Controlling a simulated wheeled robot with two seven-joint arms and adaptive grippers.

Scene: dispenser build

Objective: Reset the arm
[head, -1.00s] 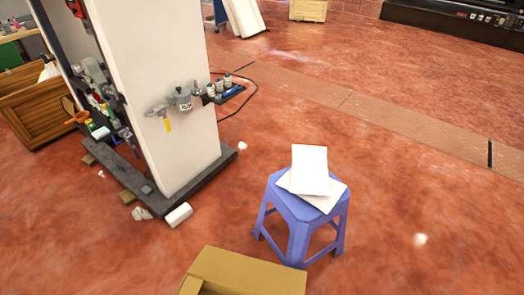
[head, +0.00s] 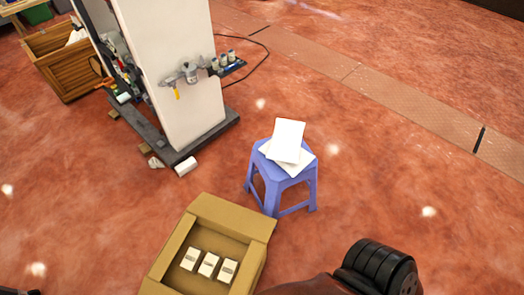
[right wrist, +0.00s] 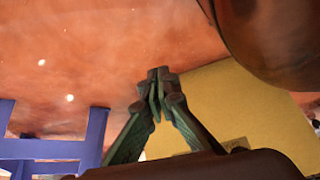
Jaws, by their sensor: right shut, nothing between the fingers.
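My right gripper (right wrist: 157,82) shows in the right wrist view with its fingertips together and nothing between them. The side of a cardboard box (right wrist: 215,95) is behind it, and the blue stool (right wrist: 92,140) is at the lower left. In the head view, part of my right arm (head: 380,268) comes in at the bottom right, but its gripper is out of that picture.
The open cardboard box (head: 235,212) holds three small white packs (head: 208,264). A blue stool (head: 283,179) with white sheets (head: 288,140) stands behind it. A white dispenser machine (head: 170,75) stands at the upper left. The red floor at right is clear.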

